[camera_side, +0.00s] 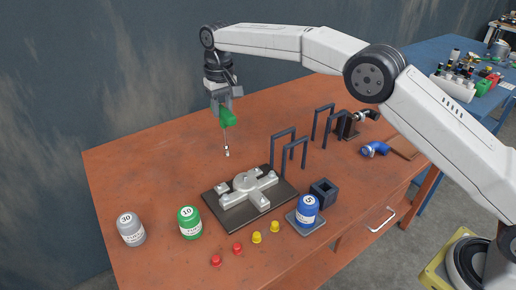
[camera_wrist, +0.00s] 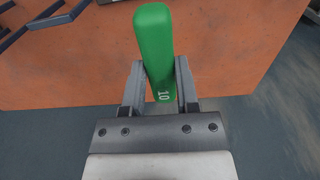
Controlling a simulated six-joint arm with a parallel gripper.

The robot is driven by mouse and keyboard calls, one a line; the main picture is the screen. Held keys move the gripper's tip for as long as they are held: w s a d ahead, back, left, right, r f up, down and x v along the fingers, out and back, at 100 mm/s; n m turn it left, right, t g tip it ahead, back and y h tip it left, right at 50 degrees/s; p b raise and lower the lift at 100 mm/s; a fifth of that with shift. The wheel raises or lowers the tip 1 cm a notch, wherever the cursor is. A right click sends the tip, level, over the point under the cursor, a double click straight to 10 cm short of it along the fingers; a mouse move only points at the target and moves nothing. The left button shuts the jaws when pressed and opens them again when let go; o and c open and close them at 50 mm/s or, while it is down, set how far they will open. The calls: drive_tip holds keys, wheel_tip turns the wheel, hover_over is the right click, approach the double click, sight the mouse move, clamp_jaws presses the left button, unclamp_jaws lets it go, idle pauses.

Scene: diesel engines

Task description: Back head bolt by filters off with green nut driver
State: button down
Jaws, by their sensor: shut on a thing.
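My gripper (camera_side: 222,98) is shut on the green nut driver (camera_side: 227,118), which hangs upright with its shaft and socket tip pointing down above the back of the table. In the wrist view the green handle (camera_wrist: 157,55) marked 10 sits between the two fingers of my gripper (camera_wrist: 158,85). In the side view a grey metal part with several arms (camera_side: 246,188) lies on a dark plate, in front of and to the right of the driver tip. No head bolt or filters can be made out clearly.
Red and yellow caps (camera_side: 257,237) lie near the front edge. Dark upright frames (camera_side: 283,150) stand right of the driver. The table's back left is clear.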

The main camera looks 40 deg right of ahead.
drive_tip(key=shift+s+a+f, duration=0.1)
drive_tip(key=shift+a+f, duration=0.1)
drive_tip(key=shift+a, duration=0.75)
drive_tip(key=shift+s+a+f, duration=0.1)
drive_tip(key=shift+a+f, duration=0.1)
drive_tip(key=shift+a, duration=0.7)
drive_tip(key=shift+f, duration=0.15)
wheel_tip(320, 180, down, 8)
drive_tip(key=shift+r, duration=0.25)
drive_tip(key=shift+f, duration=1)
idle(1.5)
